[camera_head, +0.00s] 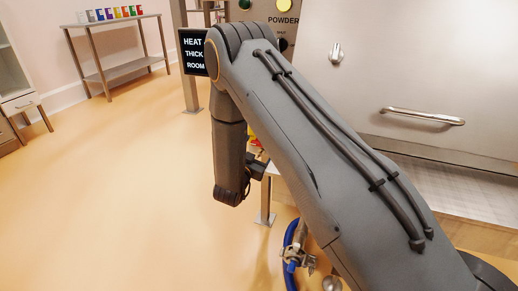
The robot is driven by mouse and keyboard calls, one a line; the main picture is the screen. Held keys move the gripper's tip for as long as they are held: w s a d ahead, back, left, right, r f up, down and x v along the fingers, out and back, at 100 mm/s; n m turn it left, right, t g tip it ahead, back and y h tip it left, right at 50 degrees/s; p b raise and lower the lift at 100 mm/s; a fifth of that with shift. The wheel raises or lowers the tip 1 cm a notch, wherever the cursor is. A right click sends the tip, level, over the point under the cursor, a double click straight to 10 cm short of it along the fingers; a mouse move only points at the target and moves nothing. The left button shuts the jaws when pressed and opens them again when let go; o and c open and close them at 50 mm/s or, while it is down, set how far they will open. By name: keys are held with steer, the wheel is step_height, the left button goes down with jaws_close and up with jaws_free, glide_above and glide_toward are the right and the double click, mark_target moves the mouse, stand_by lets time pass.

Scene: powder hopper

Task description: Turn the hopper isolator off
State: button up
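A small red and yellow piece (252,138) shows past the right edge of my forearm, above a metal post. Its colours suit an isolator switch, but most of it is hidden behind my arm, and I cannot tell its handle position. My forearm hangs down from the elbow at the upper middle. A dark part of my wrist or gripper (257,170) sticks out to the right below the red and yellow piece. No fingertips show clearly, and I cannot see contact with anything.
A panel marked POWDER (284,20) has a lit yellow lamp (284,5). A black sign (194,53) reads HEAT THICK ROOM. A steel cabinet (400,60) fills the right. A blue hose (288,238) with a metal fitting lies low. The floor at left is clear.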

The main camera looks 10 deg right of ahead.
steer(key=shift+c, duration=0.3)
steer(key=c, duration=1)
steer(key=shift+r+n+p, duration=0.2)
steer(key=shift+n+p, duration=0.6)
steer(key=shift+n, duration=0.7)
steer(key=shift+f, duration=0.1)
steer(key=o, duration=1.1)
steer(key=shift+c, duration=0.2)
steer(key=p+v, duration=0.1)
steer(key=v, duration=0.6)
steer(key=shift+s+a, duration=0.25)
steer(key=shift+s, duration=0.05)
